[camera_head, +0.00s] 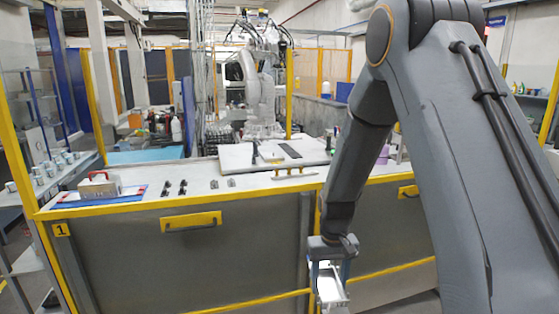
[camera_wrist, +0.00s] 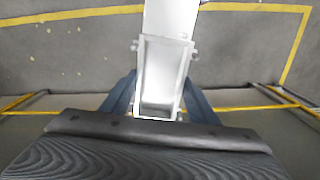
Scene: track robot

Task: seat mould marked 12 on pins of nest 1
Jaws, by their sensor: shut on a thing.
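My gripper (camera_head: 329,270) is low at the bottom middle of the head view, in front of the bench. It is shut on a pale metal mould (camera_head: 332,290), a long open trough shape. The mould also shows in the wrist view (camera_wrist: 161,78), between my blue-grey fingers (camera_wrist: 160,100), with small lugs on its sides. I cannot read a number on it. A yellow plate marked 1 (camera_head: 61,229) is on the left of the bench front. Small dark fittings (camera_head: 175,188) stand on the bench top above that front; I cannot tell whether they are the nest pins. The mould is apart from the bench.
The bench (camera_head: 130,245) has yellow edge rails and handles. A shelf with several cups (camera_head: 50,170) is at left. Grey floor (camera_wrist: 60,60) lies under my gripper.

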